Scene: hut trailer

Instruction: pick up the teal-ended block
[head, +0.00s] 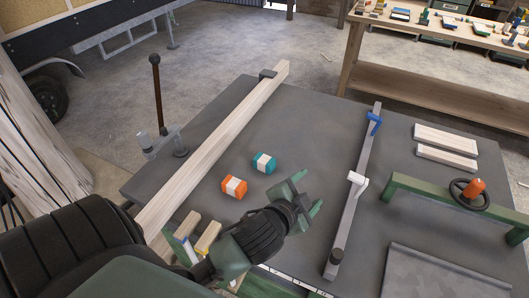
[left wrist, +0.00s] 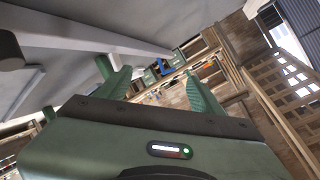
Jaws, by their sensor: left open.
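The teal-ended block (head: 264,163), with a white middle band, lies on the grey workbench top (head: 300,130) in the head view. My left gripper (head: 309,190) is to the right of and nearer than the block, apart from it. Its green fingers are spread with nothing between them. The left wrist view shows the same open fingers (left wrist: 158,72) pointing toward the room, and the block is not in that view. My right gripper is in neither view.
An orange-ended block (head: 234,188) lies just left of and nearer than the teal one. A long wooden beam (head: 225,137) runs along the left side. A bar clamp (head: 353,200) lies to the right. A green-framed piece with a wheel (head: 440,195) is farther right. Bare bench lies behind the teal block.

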